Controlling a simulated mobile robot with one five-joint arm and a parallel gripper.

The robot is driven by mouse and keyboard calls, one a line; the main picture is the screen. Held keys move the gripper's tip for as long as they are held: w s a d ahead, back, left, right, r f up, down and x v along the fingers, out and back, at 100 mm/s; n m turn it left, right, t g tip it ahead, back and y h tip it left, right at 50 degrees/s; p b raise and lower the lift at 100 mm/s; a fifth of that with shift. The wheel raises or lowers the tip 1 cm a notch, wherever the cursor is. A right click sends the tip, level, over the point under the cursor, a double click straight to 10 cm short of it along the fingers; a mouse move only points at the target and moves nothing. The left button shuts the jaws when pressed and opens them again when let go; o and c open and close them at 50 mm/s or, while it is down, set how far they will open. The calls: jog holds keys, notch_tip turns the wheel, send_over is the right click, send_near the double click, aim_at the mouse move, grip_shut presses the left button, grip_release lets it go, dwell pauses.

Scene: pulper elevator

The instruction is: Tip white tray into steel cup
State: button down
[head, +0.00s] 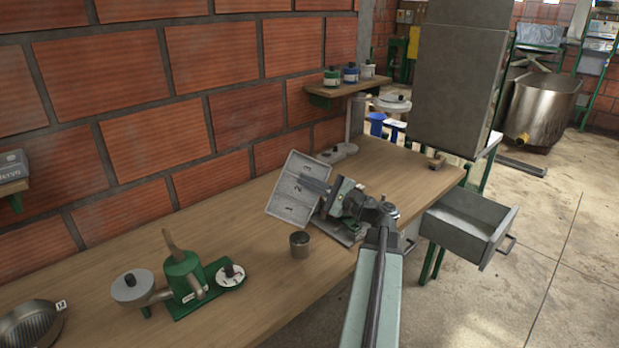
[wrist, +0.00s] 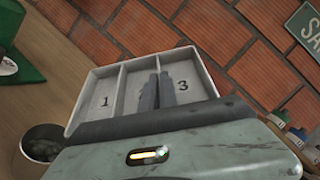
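The white tray (head: 291,205) has compartments marked 1, 2 and 3. It is steeply tilted above the bench, its open face toward the head camera. My gripper (head: 306,182) is shut on it, with both fingers close together at the divider between compartments 2 and 3 in the wrist view (wrist: 156,80). The fingers hide the 2 there. Compartments 1 and 3 look empty. The steel cup (head: 299,245) stands upright on the bench, below the tray and apart from it. In the wrist view the cup (wrist: 42,146) is at lower left, with something greyish inside.
A green device with a wooden handle (head: 182,275) stands on the wooden bench (head: 240,250) to the left. A round metal pan (head: 28,325) is at far left. A brick wall is behind the tray. A grey drawer (head: 465,228) stands open at right. Bench around the cup is clear.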

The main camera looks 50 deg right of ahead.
jog(key=w+d+f+m+g+p, duration=0.1)
jog(key=w+d+f+m+g, duration=0.1)
jog(key=f+m+g, duration=0.1)
jog(key=w+d+f+m+g+p, duration=0.1)
jog(key=w+d+f+m+g, duration=0.2)
jog(key=f+m, duration=0.3)
jog(key=shift+w+f+m+g, duration=0.15)
jog(key=shift+f+m+g, duration=0.25)
jog(key=shift+f, duration=0.45)
